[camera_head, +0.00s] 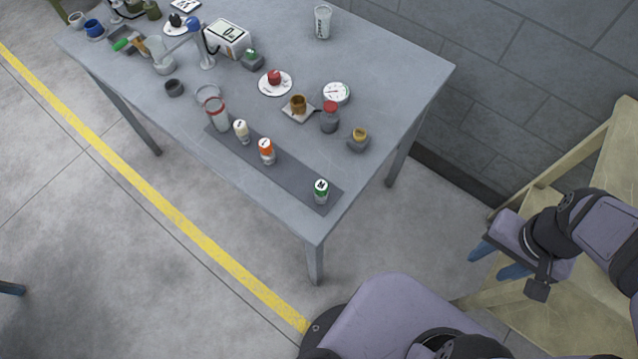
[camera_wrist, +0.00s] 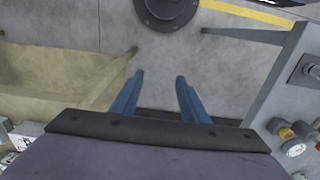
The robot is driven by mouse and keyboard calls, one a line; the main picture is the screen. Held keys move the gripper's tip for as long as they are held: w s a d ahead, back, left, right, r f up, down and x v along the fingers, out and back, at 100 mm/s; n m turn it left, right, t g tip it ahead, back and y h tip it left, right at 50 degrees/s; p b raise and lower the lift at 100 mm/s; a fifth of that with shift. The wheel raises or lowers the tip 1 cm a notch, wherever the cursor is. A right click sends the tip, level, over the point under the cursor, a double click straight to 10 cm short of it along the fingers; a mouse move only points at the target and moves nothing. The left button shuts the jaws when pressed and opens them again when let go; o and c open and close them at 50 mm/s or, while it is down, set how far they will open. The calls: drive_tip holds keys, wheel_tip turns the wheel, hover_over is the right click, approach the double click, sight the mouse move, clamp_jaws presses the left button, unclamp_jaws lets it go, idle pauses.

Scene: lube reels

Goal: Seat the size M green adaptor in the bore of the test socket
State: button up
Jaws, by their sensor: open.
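The green adaptor (camera_head: 321,191), white-topped with a dark M and a green band, stands upright on the near right end of a dark mat (camera_head: 285,165). I cannot tell for certain which fixture is the test socket; one small grey block (camera_head: 357,146) with a yellow ring stands right of the mat, and another grey block (camera_head: 252,62) with a green top stands farther back. My gripper (camera_head: 497,261) is open and empty, off the table to the right of the adaptor. Its blue fingers are apart in the wrist view (camera_wrist: 158,82), with only floor between them.
An orange-banded piece (camera_head: 266,151) and a cream piece (camera_head: 240,132) share the mat. A wooden bench (camera_head: 585,150) lies beside my arm.

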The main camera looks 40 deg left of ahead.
drive_tip(key=shift+o, duration=0.6)
drive_tip(key=n+g+b, duration=0.3)
drive_tip(key=n+g, duration=0.2)
drive_tip(key=n, duration=2.9)
approach(322, 185)
drive_tip(key=x, duration=0.3)
drive_tip(key=shift+y, duration=0.4)
drive_tip(key=shift+d+p+x, duration=0.1)
drive_tip(key=shift+p+x, duration=0.6)
drive_tip(key=shift+x, duration=1.1)
drive_tip(key=shift+d+p+x, duration=0.15)
drive_tip(key=shift+p+x, duration=0.5)
drive_tip(key=shift+x, duration=1.2)
clamp_jaws()
